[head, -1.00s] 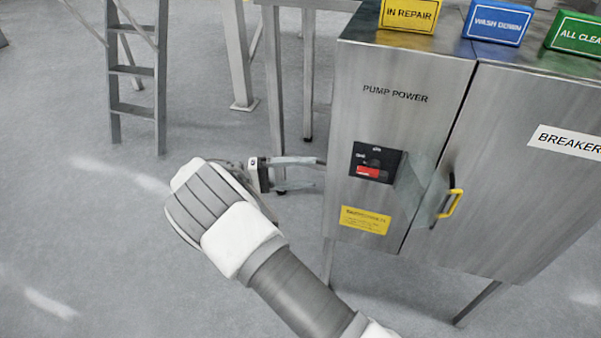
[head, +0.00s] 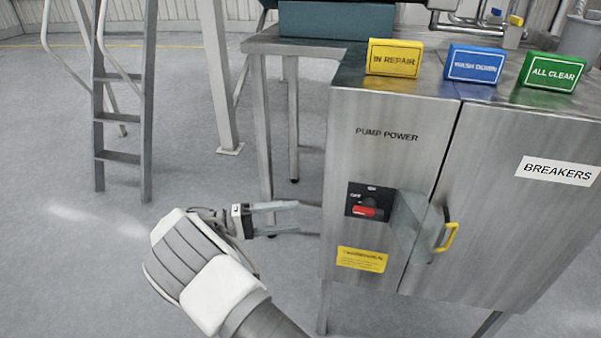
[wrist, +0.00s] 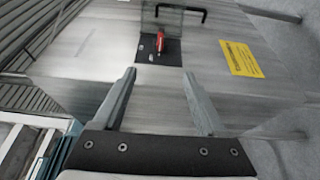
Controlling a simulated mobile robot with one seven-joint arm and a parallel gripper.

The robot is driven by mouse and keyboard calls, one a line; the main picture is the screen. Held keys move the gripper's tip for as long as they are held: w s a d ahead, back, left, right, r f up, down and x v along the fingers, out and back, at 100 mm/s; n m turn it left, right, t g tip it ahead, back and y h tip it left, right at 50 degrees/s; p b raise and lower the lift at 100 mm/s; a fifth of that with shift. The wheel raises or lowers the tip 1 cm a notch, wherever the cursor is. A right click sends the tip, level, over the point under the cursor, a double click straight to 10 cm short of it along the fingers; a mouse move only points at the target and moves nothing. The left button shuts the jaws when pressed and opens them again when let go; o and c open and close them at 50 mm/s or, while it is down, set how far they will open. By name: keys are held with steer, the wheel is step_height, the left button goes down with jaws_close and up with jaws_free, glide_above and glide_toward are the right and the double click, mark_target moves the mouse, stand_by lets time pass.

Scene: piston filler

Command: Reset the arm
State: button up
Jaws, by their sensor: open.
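My gripper (head: 298,218) is open and empty in the head view, left of the steel cabinet, with its fingers pointing right toward the cabinet's side. In the wrist view its two fingers (wrist: 164,104) are spread, with nothing between them. The cabinet door marked PUMP POWER (head: 388,108) carries a black switch plate with a red handle (head: 367,211). The red handle also shows in the wrist view (wrist: 160,42), beyond the fingertips. A clear flap (head: 412,228) stands out from the door beside the switch.
Yellow IN REPAIR (head: 394,57), blue WASH DOWN (head: 474,63) and green ALL CLEAR (head: 552,72) blocks stand on the cabinet. A ladder (head: 122,115) stands at left; floor between is clear.

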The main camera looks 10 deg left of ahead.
steer(key=shift+d, duration=0.1)
steer(key=s+d+r+m+g+y, duration=0.1)
steer(key=s+d+r+g+y, duration=0.15)
steer(key=d+r+y, duration=0.45)
steer(key=s+d+r+m+g+y, duration=0.1)
steer(key=s+d+r+g+y, duration=0.2)
steer(key=d, duration=0.8)
steer(key=s+d+r+m+t+y, duration=0.1)
steer(key=s+d+r+t+y, duration=0.25)
steer(key=s, duration=0.55)
steer(key=s+d+r+t+y, duration=0.3)
steer(key=s+r+y, duration=0.1)
steer(key=s, duration=0.5)
step_height(320, 180, up, 18)
steer(key=p, duration=1.8)
steer(key=shift+a+r, duration=0.15)
steer(key=shift+a, duration=0.15)
steer(key=shift+r+p, duration=0.1)
steer(key=shift+p, duration=0.25)
steer(key=c, duration=0.4)
steer(key=shift+a, duration=0.15)
steer(key=shift+a, duration=0.1)
